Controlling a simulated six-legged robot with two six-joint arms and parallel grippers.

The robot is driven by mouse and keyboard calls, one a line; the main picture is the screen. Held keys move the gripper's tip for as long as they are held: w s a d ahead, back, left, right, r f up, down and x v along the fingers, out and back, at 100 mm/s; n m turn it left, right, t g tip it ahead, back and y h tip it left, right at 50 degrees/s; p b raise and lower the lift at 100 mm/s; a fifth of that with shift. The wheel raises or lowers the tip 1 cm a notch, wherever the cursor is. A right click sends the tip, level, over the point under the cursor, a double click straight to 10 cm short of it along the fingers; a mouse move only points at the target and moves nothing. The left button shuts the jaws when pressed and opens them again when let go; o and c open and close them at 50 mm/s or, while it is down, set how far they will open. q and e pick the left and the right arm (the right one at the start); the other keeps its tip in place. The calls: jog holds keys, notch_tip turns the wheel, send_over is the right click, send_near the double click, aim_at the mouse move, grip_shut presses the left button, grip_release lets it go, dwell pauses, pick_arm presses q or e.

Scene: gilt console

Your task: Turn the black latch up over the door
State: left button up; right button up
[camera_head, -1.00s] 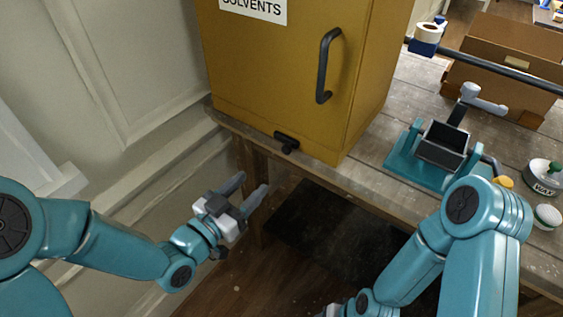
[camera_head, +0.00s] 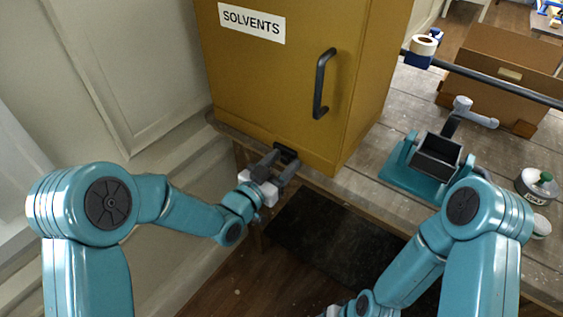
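The yellow cabinet (camera_head: 265,85) with the "SOLVENTS" label stands on the wooden bench, its door shut with a dark bar handle (camera_head: 322,84). The small black latch (camera_head: 287,149) sits at the door's bottom edge, below the door panel rather than over it. My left gripper (camera_head: 282,160) is at the latch, open, with its two grey fingers pointing at it from the front and left. The fingers partly hide the latch, and I cannot tell whether they touch it. My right gripper (camera_head: 333,311) is mostly cut off at the bottom edge; its fingers are not clear.
Below the bench front is open space over a dark mat (camera_head: 335,235).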

pick_arm(q)
grip_shut()
